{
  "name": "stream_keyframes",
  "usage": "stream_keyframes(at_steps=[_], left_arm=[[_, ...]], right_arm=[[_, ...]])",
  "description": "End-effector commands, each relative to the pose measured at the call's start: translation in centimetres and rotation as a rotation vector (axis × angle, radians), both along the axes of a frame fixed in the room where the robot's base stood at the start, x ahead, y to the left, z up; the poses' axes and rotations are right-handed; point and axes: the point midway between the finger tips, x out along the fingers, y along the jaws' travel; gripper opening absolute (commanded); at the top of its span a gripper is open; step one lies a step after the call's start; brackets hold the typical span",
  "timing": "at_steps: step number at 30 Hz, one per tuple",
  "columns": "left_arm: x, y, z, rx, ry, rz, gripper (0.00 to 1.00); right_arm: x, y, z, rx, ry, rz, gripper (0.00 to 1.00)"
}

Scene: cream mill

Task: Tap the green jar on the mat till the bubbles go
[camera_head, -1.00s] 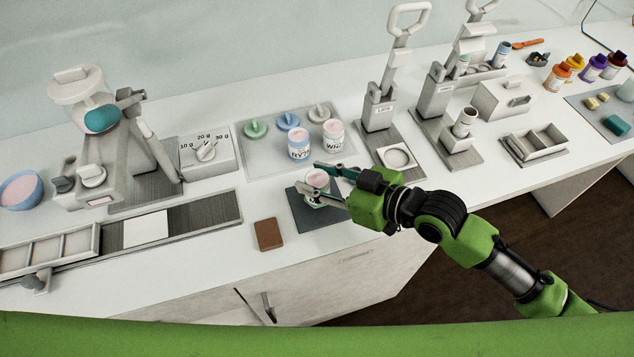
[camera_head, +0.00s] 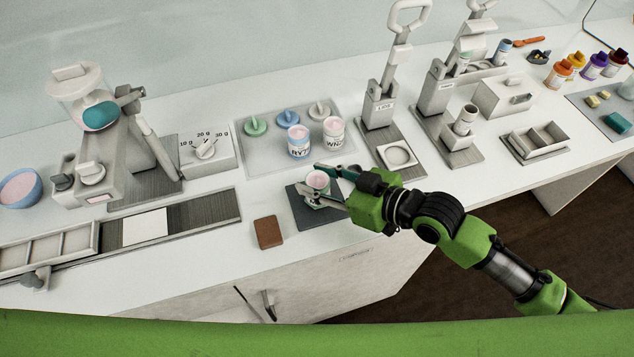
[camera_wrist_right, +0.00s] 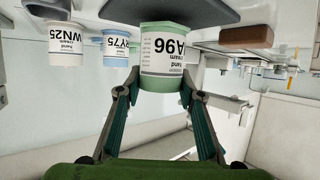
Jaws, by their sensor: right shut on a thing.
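The green jar (camera_head: 318,181) with pink cream inside is between the fingers of my right gripper (camera_head: 316,183). In the right wrist view the jar (camera_wrist_right: 162,58) appears upside down, with a white label reading A96, and both fingertips of the gripper (camera_wrist_right: 162,85) press its sides. The dark grey mat (camera_head: 304,215) lies under the jar near the counter's front edge. The mat also shows in the right wrist view (camera_wrist_right: 208,13). I cannot tell whether the jar's base touches it. Bubbles are too small to make out. My left gripper is out of view.
A brown block (camera_head: 268,232) lies left of the mat. Behind stand a blue jar (camera_head: 299,143) and a white jar (camera_head: 333,134) on a grey tray (camera_head: 258,160) with several knobbed lids. A lever press (camera_head: 380,108) stands right of them.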

Motion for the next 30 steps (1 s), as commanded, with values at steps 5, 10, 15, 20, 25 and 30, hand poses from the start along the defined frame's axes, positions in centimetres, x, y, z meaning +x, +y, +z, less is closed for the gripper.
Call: stream_keyframes(at_steps=[5, 10, 15, 20, 25, 30], left_arm=[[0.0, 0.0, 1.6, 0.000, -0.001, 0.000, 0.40], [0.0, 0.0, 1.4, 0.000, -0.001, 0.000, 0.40], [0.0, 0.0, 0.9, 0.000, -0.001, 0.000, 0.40], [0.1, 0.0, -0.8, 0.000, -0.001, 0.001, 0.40], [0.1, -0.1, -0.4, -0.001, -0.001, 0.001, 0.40], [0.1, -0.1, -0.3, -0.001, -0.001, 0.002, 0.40]], right_arm=[[0.0, 0.0, 1.7, 0.001, -0.002, 0.000, 0.04], [0.0, 0.0, 1.5, 0.002, -0.003, 0.000, 0.04], [0.0, 0.0, 0.8, 0.002, -0.003, 0.000, 0.04], [0.0, 0.0, -1.4, 0.001, -0.002, 0.000, 0.04], [0.0, 0.0, -1.1, 0.001, -0.002, 0.000, 0.40], [0.0, 0.0, -1.1, 0.001, -0.002, 0.000, 0.54]])
